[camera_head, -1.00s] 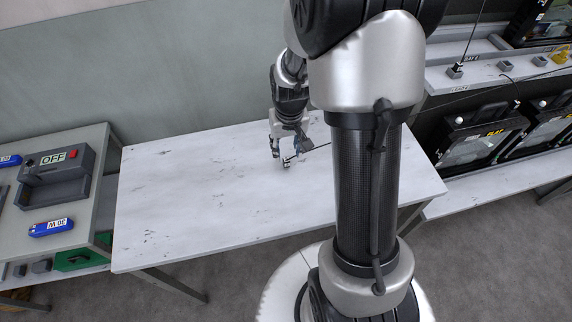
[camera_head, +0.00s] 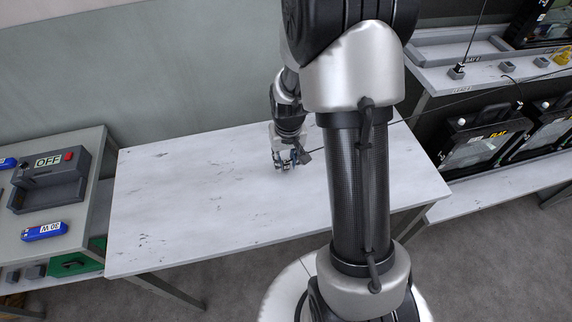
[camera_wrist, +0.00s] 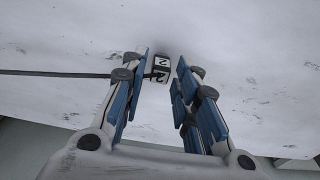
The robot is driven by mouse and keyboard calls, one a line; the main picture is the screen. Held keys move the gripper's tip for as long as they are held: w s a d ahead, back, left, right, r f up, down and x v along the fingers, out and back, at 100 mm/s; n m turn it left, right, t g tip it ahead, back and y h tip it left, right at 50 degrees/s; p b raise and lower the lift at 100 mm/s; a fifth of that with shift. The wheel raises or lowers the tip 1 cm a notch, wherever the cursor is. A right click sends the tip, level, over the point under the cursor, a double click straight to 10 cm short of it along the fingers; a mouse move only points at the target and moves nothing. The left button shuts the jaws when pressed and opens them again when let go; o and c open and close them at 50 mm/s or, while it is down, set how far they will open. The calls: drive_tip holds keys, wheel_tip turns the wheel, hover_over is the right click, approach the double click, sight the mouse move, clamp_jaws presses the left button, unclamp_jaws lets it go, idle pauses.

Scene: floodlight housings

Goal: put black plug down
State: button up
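The black plug (camera_wrist: 160,71) has white labels marked "2" and sits between my fingertips in the wrist view, close over or on the white table. Its black cable (camera_wrist: 55,73) runs off to the left there, passing behind a finger. My gripper (camera_wrist: 165,62) has its fingers on both sides of the plug, with a narrow gap showing on the right side, so it looks open. In the head view my gripper (camera_head: 285,168) is low over the middle of the white table (camera_head: 190,205). The plug is too small there to make out clearly.
A grey bench at left holds a device marked OFF (camera_head: 50,180) and a blue module (camera_head: 44,231). At right, shelves hold black floodlight housings (camera_head: 480,145). The cable stretches from my gripper toward the right. The table's left part is clear.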

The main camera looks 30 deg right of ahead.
clamp_jaws()
drive_tip(key=shift+r, duration=0.15)
